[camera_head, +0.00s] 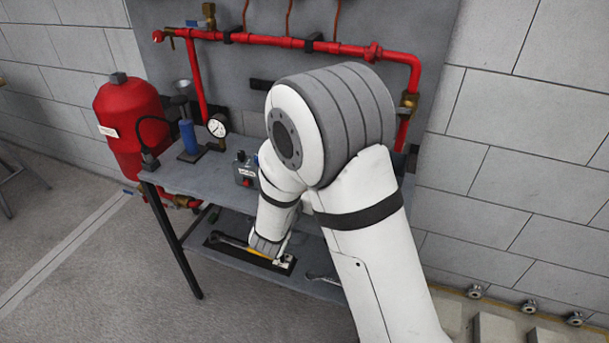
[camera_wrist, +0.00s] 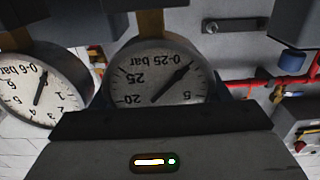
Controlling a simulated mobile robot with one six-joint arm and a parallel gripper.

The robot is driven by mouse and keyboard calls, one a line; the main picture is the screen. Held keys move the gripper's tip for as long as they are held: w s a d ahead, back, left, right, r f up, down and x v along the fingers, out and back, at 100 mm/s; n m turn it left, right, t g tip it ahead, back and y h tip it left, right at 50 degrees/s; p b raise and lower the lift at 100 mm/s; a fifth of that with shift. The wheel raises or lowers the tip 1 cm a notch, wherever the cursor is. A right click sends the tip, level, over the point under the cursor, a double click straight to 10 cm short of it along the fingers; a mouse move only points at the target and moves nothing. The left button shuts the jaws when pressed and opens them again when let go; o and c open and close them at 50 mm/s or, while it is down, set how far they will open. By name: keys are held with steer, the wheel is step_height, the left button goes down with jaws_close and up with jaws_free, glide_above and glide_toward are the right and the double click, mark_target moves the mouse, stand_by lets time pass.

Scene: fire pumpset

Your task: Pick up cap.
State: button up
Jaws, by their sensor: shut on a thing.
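My gripper (camera_wrist: 160,128) fills the bottom of the wrist view as a dark grey body with a small lit lamp. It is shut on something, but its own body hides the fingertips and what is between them. I cannot make out a cap in either view. A round gauge marked 0-25 bar (camera_wrist: 158,80) is just beyond the gripper, upside down in the picture, its lower part covered. In the head view my arm reaches down in front of the bench and its end is hidden.
A second gauge, marked 0-6 bar (camera_wrist: 42,88), is close on the left. The grey bench (camera_head: 186,178) carries a blue bottle-like item (camera_head: 188,138) and another gauge (camera_head: 217,126). A red tank (camera_head: 128,112) stands left; red pipes (camera_head: 290,42) run behind.

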steer(key=shift+f, duration=0.25)
steer(key=o, duration=1.1)
steer(key=shift+r, duration=0.15)
